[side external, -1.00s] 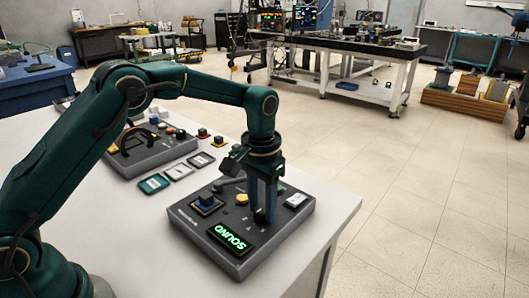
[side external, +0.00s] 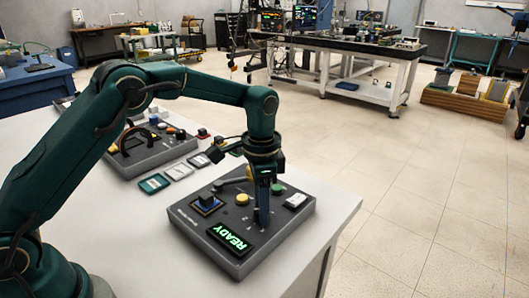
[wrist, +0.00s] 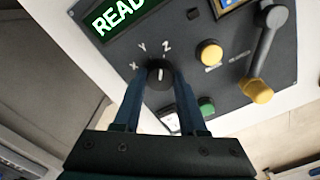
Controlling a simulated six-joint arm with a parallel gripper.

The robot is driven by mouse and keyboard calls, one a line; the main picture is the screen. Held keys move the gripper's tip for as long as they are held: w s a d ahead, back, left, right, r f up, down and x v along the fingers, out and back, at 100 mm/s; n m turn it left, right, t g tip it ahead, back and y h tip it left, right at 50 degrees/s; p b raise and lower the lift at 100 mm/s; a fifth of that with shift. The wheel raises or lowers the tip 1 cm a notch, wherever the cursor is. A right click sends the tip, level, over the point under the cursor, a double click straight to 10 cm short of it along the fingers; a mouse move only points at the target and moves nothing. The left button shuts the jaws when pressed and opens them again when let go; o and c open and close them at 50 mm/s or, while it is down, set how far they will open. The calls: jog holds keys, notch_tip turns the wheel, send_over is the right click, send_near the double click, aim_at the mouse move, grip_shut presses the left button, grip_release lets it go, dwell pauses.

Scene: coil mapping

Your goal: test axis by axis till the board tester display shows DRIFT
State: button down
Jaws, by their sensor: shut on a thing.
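The board tester (side external: 275,237) is a dark grey box near the table's right end. Its display (side external: 232,237) reads READY in green; part of it also shows in the wrist view (wrist: 118,14). My gripper (wrist: 158,85) points down and is shut on the black selector knob (wrist: 160,74), with a finger on either side. The labels X, Y and Z stand around the knob, and its white pointer line appears to point toward Z. A yellow button (wrist: 209,53), a green button (wrist: 206,107) and a lever with a yellow grip (wrist: 258,90) are beside it.
A second grey device (side external: 150,157) stands farther back.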

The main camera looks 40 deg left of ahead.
jog(key=shift+m, duration=0.7)
jog(key=shift+r, duration=0.1)
jog(key=shift+c, duration=2.3)
grip_release()
jog(key=shift+r, duration=2.55)
